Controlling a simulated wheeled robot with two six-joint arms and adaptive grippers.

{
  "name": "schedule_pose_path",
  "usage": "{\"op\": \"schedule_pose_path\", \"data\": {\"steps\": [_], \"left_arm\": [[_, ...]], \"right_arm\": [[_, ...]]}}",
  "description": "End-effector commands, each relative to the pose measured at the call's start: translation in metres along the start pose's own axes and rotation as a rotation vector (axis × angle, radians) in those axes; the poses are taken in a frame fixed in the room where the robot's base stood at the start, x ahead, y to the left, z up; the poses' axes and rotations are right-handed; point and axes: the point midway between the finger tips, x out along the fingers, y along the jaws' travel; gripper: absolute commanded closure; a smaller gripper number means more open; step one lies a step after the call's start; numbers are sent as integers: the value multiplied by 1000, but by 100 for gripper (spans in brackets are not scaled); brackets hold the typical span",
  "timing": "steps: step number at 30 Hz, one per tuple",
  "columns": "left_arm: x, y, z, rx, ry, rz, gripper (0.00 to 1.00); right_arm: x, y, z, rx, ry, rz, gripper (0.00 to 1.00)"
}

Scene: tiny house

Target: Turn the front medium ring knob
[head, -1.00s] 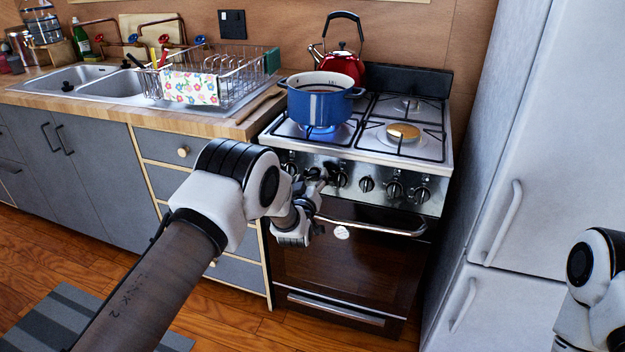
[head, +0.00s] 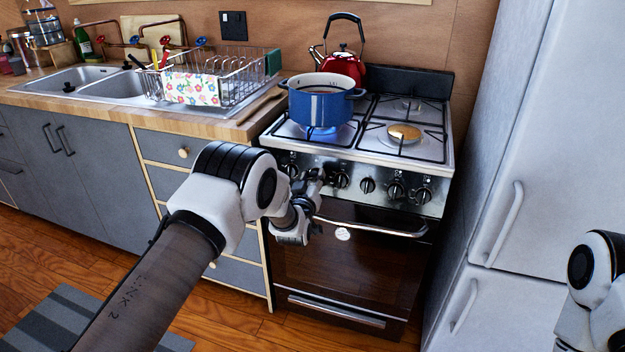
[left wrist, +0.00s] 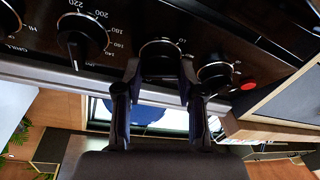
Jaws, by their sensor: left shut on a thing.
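The stove (head: 440,158) has a row of black knobs on its metal front panel. My left gripper (head: 318,178) is at this panel, left of the middle, and partly hides the knobs there. In the left wrist view, my left gripper's fingers (left wrist: 161,92) are closed around a round black knob (left wrist: 160,55), one finger on each side. A similar knob (left wrist: 215,74) is just to its right, and a knob with temperature numbers (left wrist: 84,36) is to its left. Which way the held knob points is hard to tell. My right gripper is out of view.
A blue pot (head: 320,104) stands on the left burners over a blue flame (head: 318,130). A red kettle (head: 345,66) is behind it. The oven handle bar (head: 375,227) runs just below the knobs. A white fridge (head: 540,140) stands right of the stove.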

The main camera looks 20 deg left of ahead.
Motion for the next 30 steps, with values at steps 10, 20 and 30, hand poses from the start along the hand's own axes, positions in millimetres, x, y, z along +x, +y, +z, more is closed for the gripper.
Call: {"op": "schedule_pose_path", "data": {"steps": [10, 20, 30], "left_arm": [[0, -2, 1, 232, 2, 85, 96], [0, -1, 1, 527, 1, 193, 96], [0, -1, 0, 830, 2, 305, 96]], "right_arm": [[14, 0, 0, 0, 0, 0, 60], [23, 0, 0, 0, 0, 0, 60], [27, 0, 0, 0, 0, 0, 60]]}}
